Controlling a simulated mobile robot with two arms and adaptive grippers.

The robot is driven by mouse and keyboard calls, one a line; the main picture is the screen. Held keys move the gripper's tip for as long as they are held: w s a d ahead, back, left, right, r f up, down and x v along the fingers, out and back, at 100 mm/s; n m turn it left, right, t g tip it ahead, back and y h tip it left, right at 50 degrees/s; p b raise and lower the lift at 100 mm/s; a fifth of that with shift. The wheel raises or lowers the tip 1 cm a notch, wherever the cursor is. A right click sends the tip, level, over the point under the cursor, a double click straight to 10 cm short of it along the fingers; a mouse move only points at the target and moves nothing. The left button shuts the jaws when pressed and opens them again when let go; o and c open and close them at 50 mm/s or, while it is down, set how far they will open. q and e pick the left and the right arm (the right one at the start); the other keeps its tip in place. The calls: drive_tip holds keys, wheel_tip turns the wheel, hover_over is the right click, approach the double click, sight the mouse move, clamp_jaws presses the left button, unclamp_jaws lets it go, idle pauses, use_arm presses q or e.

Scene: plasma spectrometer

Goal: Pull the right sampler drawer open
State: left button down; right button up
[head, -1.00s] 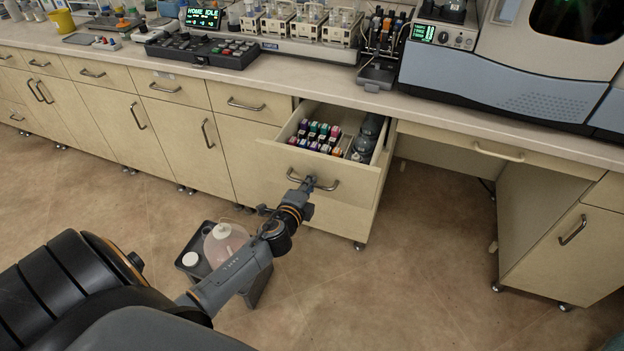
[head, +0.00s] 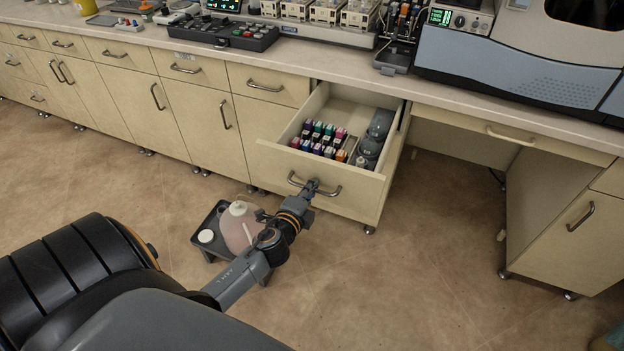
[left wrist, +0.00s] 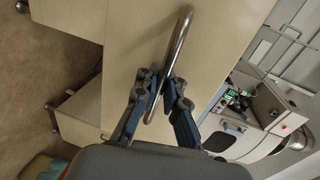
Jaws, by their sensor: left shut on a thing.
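The right sampler drawer (head: 290,170) stands well open below the bench in the head view. Inside it are several small bottles with coloured caps (head: 318,138) on the left and dark grey items (head: 374,140) on the right. Its front carries a curved metal handle (head: 328,190). My left gripper (head: 311,186) is shut on this handle. In the left wrist view, the fingers (left wrist: 158,98) close around the metal bar (left wrist: 178,50), which runs between them in front of the beige drawer front (left wrist: 140,40). My right gripper is not in view.
A dark stool-like stand (head: 207,248) with a pinkish jug (head: 238,225) and a white lid stands on the floor, close to my left arm. The benchtop (head: 300,66) holds instruments. An open knee space (head: 455,170) lies right of the drawer.

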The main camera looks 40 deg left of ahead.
use_arm(q)
drive_tip(key=shift+a+r, duration=0.1)
drive_tip(key=c, duration=1.7)
unclamp_jaws()
drive_tip(key=shift+c, duration=0.2)
drive_tip(key=shift+s, duration=0.1)
drive_tip(key=v, duration=1.1)
drive_tip(key=shift+s, duration=0.4)
drive_tip(key=shift+r, duration=0.1)
